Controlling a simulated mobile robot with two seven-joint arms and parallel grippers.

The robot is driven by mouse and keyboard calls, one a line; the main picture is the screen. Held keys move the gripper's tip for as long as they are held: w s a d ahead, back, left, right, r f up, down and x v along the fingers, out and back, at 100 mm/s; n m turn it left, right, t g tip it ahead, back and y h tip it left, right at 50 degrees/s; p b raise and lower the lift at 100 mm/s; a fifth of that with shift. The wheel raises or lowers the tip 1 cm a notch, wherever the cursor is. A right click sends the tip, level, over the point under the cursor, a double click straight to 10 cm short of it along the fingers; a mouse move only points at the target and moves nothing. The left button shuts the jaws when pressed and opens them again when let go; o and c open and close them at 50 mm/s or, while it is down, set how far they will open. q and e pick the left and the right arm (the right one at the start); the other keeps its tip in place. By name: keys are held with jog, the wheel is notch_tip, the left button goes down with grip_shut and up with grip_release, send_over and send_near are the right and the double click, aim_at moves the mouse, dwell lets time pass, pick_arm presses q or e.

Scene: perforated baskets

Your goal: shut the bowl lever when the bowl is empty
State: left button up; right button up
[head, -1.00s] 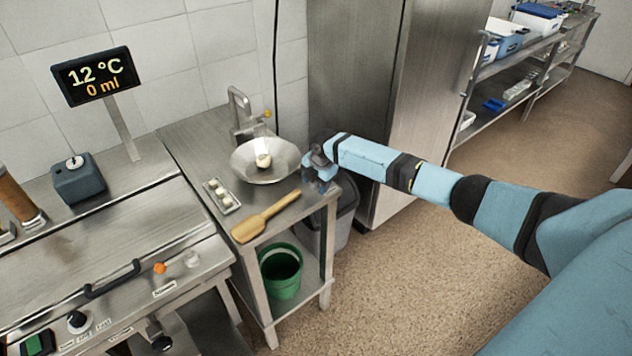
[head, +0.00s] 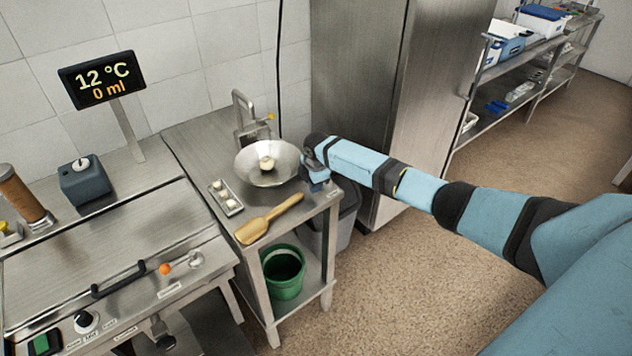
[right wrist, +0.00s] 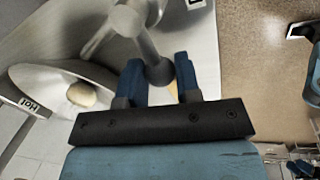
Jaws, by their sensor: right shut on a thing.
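The metal bowl (head: 250,172) stands on the steel side table, below a tap. A pale round lump (head: 267,162) lies in it; whether liquid is there too I cannot tell. In the right wrist view the bowl (right wrist: 50,78) and lump (right wrist: 82,95) are at the left. My right gripper (head: 316,181) is at the bowl's right side. In the right wrist view its blue fingers (right wrist: 157,66) are shut on a grey lever (right wrist: 140,30), whose end lies between them. My left gripper is not in view.
A tap (head: 243,110) stands behind the bowl. A small tray of pale pieces (head: 233,208) and a wooden paddle (head: 265,220) lie in front. A green bucket (head: 284,275) stands on the shelf below. A display (head: 100,80) reads 12 °C and 0 ml.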

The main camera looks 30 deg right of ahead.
jog(key=o, duration=0.9)
jog(key=shift+w, duration=0.1)
jog(key=s+r, duration=0.1)
jog(key=r, duration=0.8)
jog(key=s+r+b, duration=0.1)
jog(key=r, duration=0.3)
jog(key=shift+s+a+r, duration=0.15)
jog(key=shift+s+r, duration=0.2)
jog(key=shift+f, duration=0.1)
